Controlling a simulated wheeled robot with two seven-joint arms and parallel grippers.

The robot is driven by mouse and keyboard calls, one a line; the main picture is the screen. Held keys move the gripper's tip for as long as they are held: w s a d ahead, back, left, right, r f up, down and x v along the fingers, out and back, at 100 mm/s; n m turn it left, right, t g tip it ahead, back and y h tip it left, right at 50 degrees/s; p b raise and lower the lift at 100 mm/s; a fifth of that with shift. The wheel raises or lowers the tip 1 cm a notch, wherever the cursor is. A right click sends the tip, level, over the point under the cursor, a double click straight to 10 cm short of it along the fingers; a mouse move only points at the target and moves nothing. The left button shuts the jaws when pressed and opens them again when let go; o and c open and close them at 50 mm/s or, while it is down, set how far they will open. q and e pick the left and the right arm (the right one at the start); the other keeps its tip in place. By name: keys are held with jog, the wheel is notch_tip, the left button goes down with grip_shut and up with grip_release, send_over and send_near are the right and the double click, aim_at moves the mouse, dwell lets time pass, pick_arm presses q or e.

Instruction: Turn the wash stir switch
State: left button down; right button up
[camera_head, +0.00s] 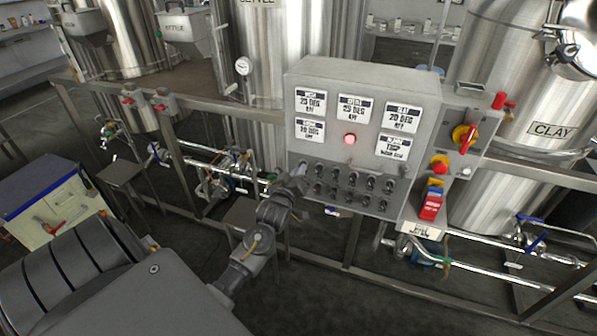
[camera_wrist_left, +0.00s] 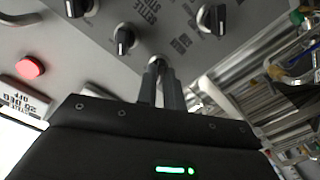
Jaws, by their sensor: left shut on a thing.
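The grey control panel (camera_head: 335,155) carries rows of small black switches (camera_head: 352,179) on its lower half. Their labels are too small to read in the head view. My left gripper (camera_head: 299,172) is at the left end of these rows. In the left wrist view its two dark fingers (camera_wrist_left: 160,82) are close together, shut on a switch knob (camera_wrist_left: 158,60) on the panel face. The fingers hide most of this knob, and I cannot read its label. Other black knobs (camera_wrist_left: 123,38) stand free around it. My right gripper is not in view.
A red lamp (camera_head: 349,140) sits above the switches, below white display labels (camera_head: 353,107). A red-yellow isolator (camera_head: 464,138) is to the right. Steel tanks (camera_head: 500,90) stand behind, and a metal frame with pipes (camera_head: 470,262) runs below the panel.

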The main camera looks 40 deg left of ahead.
pick_arm(q)
jog(key=shift+r, duration=0.1)
jog(key=c, duration=1.5)
grip_release()
jog(key=b+v, duration=0.2)
jog(key=v, duration=0.9)
jog(key=shift+w, duration=0.1)
